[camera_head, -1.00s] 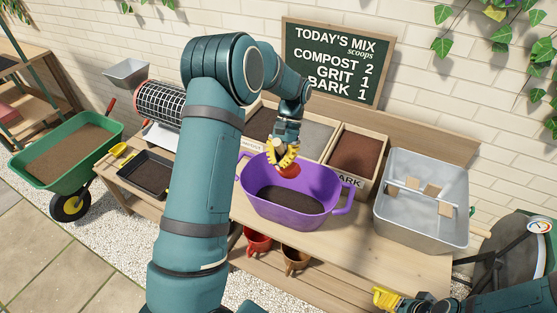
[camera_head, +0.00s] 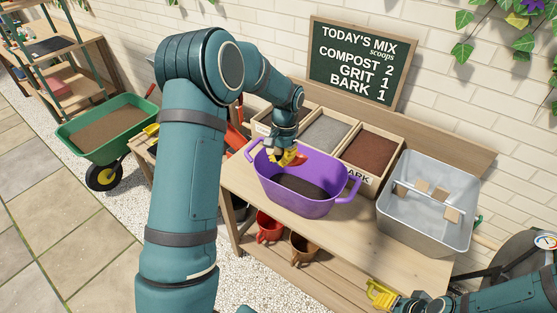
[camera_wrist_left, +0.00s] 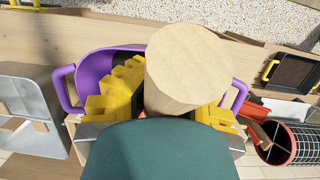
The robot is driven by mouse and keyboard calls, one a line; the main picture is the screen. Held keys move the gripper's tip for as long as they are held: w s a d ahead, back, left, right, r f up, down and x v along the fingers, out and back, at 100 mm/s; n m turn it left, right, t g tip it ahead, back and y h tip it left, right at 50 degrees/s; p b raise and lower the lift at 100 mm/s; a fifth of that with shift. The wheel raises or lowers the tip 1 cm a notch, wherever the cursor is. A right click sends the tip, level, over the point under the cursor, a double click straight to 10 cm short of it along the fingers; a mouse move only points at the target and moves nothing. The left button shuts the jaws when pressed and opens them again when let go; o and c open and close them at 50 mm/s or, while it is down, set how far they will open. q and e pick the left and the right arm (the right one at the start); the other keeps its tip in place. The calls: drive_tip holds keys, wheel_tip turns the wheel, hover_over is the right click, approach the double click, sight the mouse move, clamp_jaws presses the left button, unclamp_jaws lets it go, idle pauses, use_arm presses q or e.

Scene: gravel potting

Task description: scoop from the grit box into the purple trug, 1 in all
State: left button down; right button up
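The purple trug (camera_head: 310,206) stands on the bench with dark material in it. The grit box (camera_head: 318,146) is the middle bin behind it, holding grey grit. My left gripper (camera_head: 284,156) is above the trug's back left part. It is shut on the scoop; the scoop's red part (camera_head: 300,160) shows beside the fingers, over the trug. In the left wrist view the scoop's thick wooden handle (camera_wrist_left: 188,65) stands between the yellow fingers. What the scoop holds is hidden. My right gripper (camera_head: 381,295) is low at the bench's front edge; its opening is unclear.
The bark box (camera_head: 350,176) is right of the grit box, and another bin is partly hidden at left. A grey metal tub (camera_head: 425,222) stands at right. Red (camera_head: 269,230) and brown (camera_head: 302,249) pots sit on the shelf below. A chalkboard (camera_head: 355,62) reads grit 1.

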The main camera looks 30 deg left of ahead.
use_arm(q)
wheel_tip(320, 180, down, 8)
drive_tip(key=s+t+b, duration=0.2)
drive_tip(key=t+b, duration=0.6)
drive_tip(key=b, duration=1.3)
drive_tip(key=shift+a+r+t+h, duration=0.15)
drive_tip(key=shift+r+t+h, duration=0.05)
drive_tip(key=shift+t+h, duration=0.2)
use_arm(e)
wheel_tip(320, 180, down, 22)
drive_tip(key=s, duration=0.1)
drive_tip(key=shift+a+f, duration=0.2)
drive_tip(key=shift+a, duration=0.1)
use_arm(q)
drive_tip(key=shift+s, duration=0.1)
use_arm(e)
drive_tip(key=shift+s, duration=0.1)
